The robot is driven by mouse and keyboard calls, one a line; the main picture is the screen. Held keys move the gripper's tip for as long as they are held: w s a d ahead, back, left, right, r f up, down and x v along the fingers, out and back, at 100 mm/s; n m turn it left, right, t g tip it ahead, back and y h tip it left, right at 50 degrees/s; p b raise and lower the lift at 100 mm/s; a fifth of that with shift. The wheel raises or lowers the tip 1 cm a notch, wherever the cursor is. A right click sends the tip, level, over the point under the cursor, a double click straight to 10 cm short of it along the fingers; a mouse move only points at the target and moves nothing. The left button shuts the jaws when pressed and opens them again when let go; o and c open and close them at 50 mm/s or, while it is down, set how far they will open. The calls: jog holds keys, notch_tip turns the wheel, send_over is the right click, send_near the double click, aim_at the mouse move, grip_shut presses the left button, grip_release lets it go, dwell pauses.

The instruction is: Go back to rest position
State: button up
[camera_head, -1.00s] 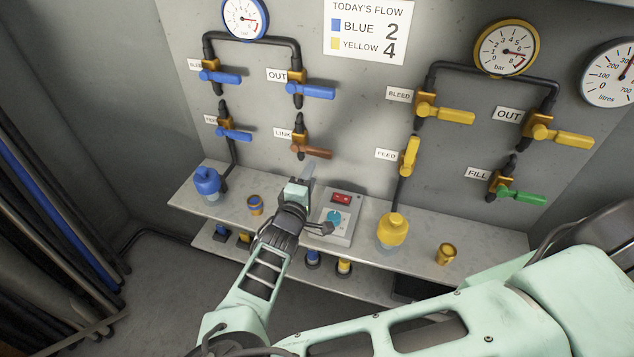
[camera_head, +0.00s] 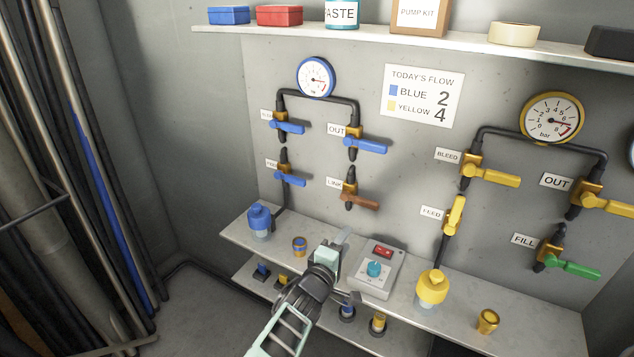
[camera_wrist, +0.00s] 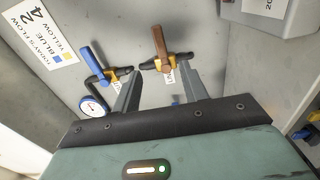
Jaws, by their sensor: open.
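My gripper (camera_head: 342,237) is above the upper shelf, left of the grey control box, with its fingers pointing at the wall panel. In the wrist view its two fingers (camera_wrist: 160,88) stand apart with nothing between them. Beyond them are the brown LINK valve handle (camera_wrist: 158,42) and a blue valve handle (camera_wrist: 92,60). In the head view the brown handle (camera_head: 362,202) is up and right of my gripper, which looks clear of it.
The upper shelf (camera_head: 455,325) holds a blue bottle (camera_head: 259,222), a blue-banded brass cup (camera_head: 299,246), the control box (camera_head: 378,270), a yellow bottle (camera_head: 432,288) and a brass cup (camera_head: 487,321). Poles (camera_head: 85,180) lean at left. A high shelf (camera_head: 350,29) holds boxes.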

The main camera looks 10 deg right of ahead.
jog(key=s+d+f+m+g, duration=0.2)
jog(key=s+d+m+g, duration=0.2)
jog(key=s+d+g, duration=0.35)
jog(key=s+a+m+g+y, duration=0.1)
jog(key=s+a+g+y, duration=0.1)
jog(key=s+g, duration=0.4)
jog(key=s+a+r+n+y, duration=0.1)
jog(key=s+r+y, duration=0.3)
jog(key=s+r, duration=0.5)
jog(key=s+a+r+n+y, duration=0.1)
jog(key=s+a+r+y, duration=0.3)
jog(key=s+r, duration=0.6)
jog(key=shift+a+r+g+y, duration=0.2)
jog(key=shift+r+g+y, duration=0.4)
jog(key=shift+r, duration=1.5)
jog(key=shift+s, duration=0.1)
